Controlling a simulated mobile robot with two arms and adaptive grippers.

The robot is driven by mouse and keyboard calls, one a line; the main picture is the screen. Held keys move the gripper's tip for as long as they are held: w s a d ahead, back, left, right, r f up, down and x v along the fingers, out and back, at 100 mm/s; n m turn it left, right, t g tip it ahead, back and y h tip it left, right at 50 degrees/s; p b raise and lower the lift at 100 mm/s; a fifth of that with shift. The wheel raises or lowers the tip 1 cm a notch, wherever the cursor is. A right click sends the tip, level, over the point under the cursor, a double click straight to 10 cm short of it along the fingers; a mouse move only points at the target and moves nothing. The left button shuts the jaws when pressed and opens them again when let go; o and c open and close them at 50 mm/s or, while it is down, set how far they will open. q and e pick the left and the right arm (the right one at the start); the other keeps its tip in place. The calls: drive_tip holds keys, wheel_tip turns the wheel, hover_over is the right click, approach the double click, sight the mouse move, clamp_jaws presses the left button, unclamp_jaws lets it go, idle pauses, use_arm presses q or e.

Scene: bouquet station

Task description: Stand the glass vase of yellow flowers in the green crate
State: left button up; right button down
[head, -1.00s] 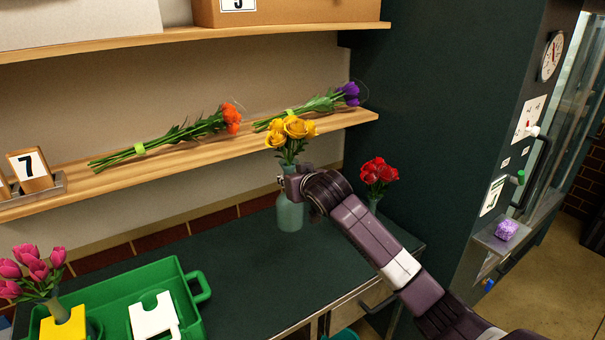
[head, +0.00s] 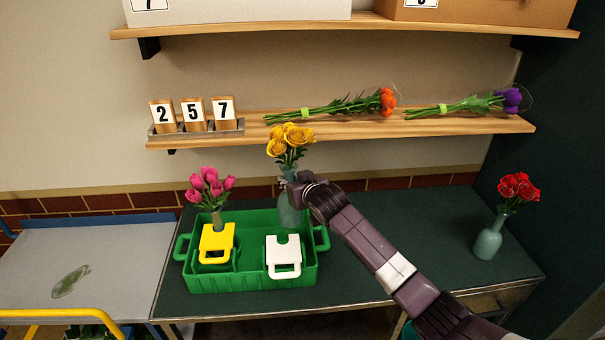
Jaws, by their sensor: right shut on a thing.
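The glass vase of yellow flowers (head: 289,214) is pale green glass with yellow blooms (head: 290,138) on top. My right gripper (head: 291,187) is shut on its neck and holds it upright. In the picture the vase overlaps the back right part of the green crate (head: 250,280), behind the white handled piece. I cannot tell whether its base is above the crate or down inside it. The crate stands on the dark counter. Its left part holds a vase of pink flowers (head: 218,221) behind a yellow handled piece (head: 216,240). My left gripper is out of view.
The white handled piece (head: 284,254) is at the crate's right front. A vase of red flowers (head: 488,240) stands at the counter's right. A shelf (head: 350,130) with two bouquets and number blocks runs behind. A grey table (head: 110,262) adjoins at left.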

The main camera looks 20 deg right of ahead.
sight(282, 201)
drive_tip(key=shift+w+a+r, duration=0.1)
drive_tip(key=shift+a, duration=0.45)
drive_tip(key=shift+w+a+r, duration=0.1)
drive_tip(key=shift+a, duration=0.45)
drive_tip(key=shift+a+f, duration=0.1)
drive_tip(key=shift+a, duration=0.25)
drive_tip(key=shift+f+b, duration=0.5)
drive_tip(key=shift+f, duration=0.1)
drive_tip(key=shift+f+b, duration=2.85)
drive_tip(key=shift+f, duration=0.1)
drive_tip(key=shift+f+b, duration=1.6)
drive_tip(key=shift+f, duration=1.25)
